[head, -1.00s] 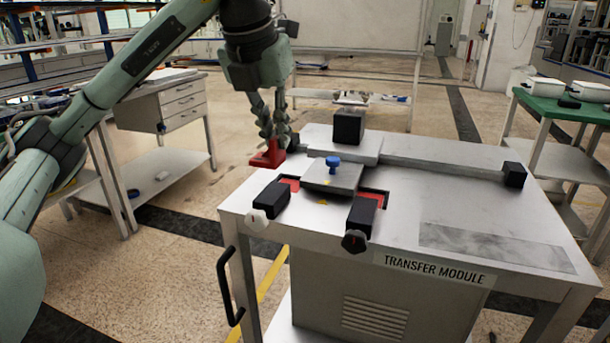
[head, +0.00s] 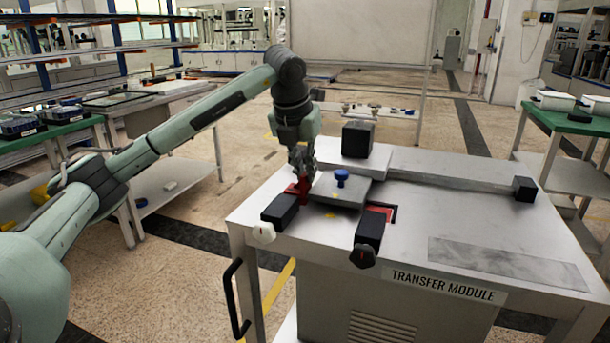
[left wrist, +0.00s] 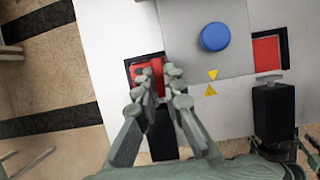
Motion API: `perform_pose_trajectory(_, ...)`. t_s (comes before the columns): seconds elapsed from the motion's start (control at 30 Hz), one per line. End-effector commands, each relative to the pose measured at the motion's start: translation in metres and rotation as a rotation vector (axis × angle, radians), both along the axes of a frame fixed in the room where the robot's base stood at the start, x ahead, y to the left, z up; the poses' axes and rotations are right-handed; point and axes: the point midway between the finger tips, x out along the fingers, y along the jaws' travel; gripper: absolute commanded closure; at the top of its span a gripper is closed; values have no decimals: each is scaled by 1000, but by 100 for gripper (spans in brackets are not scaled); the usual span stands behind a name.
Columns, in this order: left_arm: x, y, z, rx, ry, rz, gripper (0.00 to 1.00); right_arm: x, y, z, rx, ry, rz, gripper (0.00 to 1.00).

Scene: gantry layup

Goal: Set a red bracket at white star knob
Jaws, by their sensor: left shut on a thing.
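The red bracket (head: 299,190) is in my left gripper (head: 302,176), low over the left pocket of the transfer module, behind the black block (head: 280,211) with the white star knob (head: 263,232). In the left wrist view, the bracket (left wrist: 156,67) shows between my fingertips (left wrist: 158,84) at the dark-edged pocket. The fingers hide part of it, and I cannot tell whether it is fully seated. My right gripper is out of view.
A grey plate with a blue knob (head: 342,176) lies right of the bracket. A black star knob (head: 363,256) is on another black block (head: 369,234), near a second pocket with red in it (head: 380,213). A black cube (head: 357,139) stands behind. The module's right top is mostly clear.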

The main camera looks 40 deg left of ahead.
Motion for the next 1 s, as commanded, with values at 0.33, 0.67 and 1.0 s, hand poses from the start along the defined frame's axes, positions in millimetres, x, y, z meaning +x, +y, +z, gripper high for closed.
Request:
perform_pose_trajectory(0.33,0,0,-12,0,-3,0,100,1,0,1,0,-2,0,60)
perform_pose_trajectory(0.67,0,0,-14,-1,-1,0,70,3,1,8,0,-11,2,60)
perform_pose_trajectory(1.0,-2,-1,-8,0,-2,0,70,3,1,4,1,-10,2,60)
